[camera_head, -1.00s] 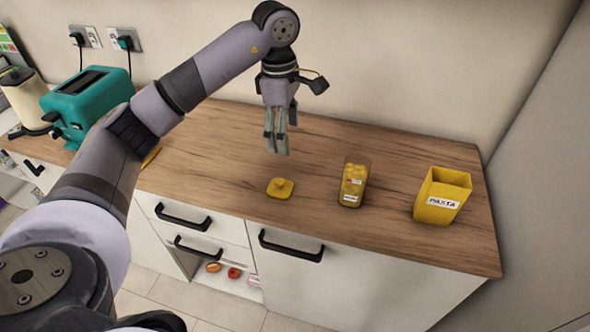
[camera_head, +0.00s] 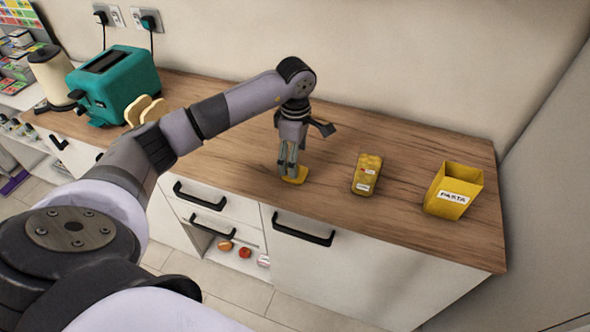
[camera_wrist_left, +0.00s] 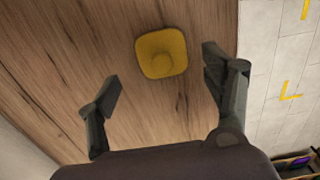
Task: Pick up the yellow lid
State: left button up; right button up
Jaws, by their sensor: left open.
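The yellow lid (camera_head: 297,177) lies flat on the wooden counter, near its front edge. It is square with rounded corners and a knob on top. In the left wrist view the lid (camera_wrist_left: 161,53) sits beyond the fingertips and roughly between their lines. My left gripper (camera_head: 288,172) points down just above and beside the lid, partly covering it in the head view. Its fingers (camera_wrist_left: 160,88) are spread wide with nothing between them. My right gripper is not in view.
A clear container with yellow contents (camera_head: 366,175) stands right of the lid. A yellow PASTA box (camera_head: 454,190) stands farther right. A teal toaster (camera_head: 115,85), bread slices (camera_head: 150,110) and a cream kettle (camera_head: 50,77) are at the left. The counter (camera_head: 400,140) behind the lid is clear.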

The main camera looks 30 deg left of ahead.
pick_arm(q)
jog(key=f, duration=0.1)
jog(key=f+p, duration=0.1)
jog(key=f, duration=0.1)
jog(key=shift+s+f, duration=0.2)
jog(key=shift+f, duration=0.3)
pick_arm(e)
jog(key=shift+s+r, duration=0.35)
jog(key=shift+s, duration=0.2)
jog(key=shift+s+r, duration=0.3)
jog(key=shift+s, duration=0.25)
pick_arm(q)
jog(key=shift+c, duration=0.5)
jog(key=c, duration=1)
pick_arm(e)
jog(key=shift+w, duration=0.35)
